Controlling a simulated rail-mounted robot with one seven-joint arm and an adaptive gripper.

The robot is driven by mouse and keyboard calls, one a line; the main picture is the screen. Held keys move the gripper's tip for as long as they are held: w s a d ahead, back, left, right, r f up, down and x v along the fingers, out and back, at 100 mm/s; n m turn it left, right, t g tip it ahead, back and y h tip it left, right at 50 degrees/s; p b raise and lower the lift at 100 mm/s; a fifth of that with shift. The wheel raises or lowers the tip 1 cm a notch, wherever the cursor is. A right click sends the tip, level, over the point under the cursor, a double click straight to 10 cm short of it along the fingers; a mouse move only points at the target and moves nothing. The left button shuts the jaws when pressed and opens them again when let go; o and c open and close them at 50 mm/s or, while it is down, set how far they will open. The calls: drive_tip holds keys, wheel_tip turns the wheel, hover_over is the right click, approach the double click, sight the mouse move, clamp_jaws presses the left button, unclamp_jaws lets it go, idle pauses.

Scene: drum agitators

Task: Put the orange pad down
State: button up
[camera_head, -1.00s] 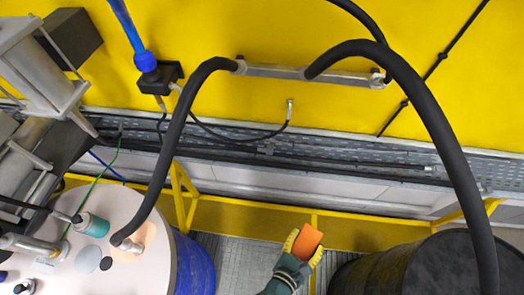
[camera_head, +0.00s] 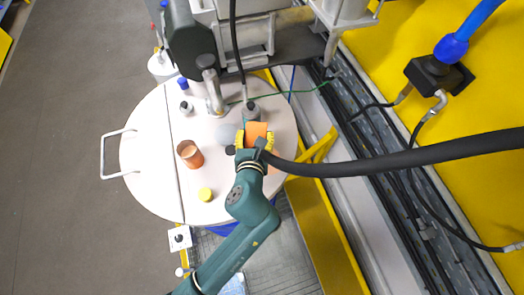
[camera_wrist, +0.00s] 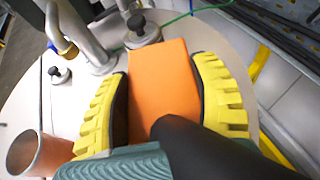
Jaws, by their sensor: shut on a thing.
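The orange pad (camera_head: 256,130) is between the yellow fingers of my gripper (camera_head: 254,138), over the right part of the round pale drum lid (camera_head: 150,150). In the wrist view the pad (camera_wrist: 163,75) lies between the two fingers, and the gripper (camera_wrist: 165,95) is shut on it. A black hose covers the pad's near right part in that view. I cannot tell whether the pad touches the lid.
A thick black hose (camera_head: 400,159) runs close beside my gripper. A copper cup (camera_head: 190,154), a yellow cap (camera_head: 205,194) and several fittings stand on the lid. Metal pipework (camera_head: 213,95) rises behind. The lid's left half is bare, with a handle (camera_head: 108,155) at its edge.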

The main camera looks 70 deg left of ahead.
drive_tip(key=b, duration=0.4)
drive_tip(key=shift+w+r+b, duration=0.1)
drive_tip(key=shift+r+b, duration=0.05)
drive_tip(key=shift+b, duration=0.2)
drive_tip(key=b, duration=0.4)
drive_tip(key=shift+w+d+r, duration=0.1)
drive_tip(key=shift+d, duration=0.25)
wheel_tip(320, 180, down, 10)
drive_tip(key=shift+b, duration=0.6)
drive_tip(key=o, duration=1.2)
drive_tip(key=shift+f, duration=0.2)
drive_tip(key=shift+r, duration=0.1)
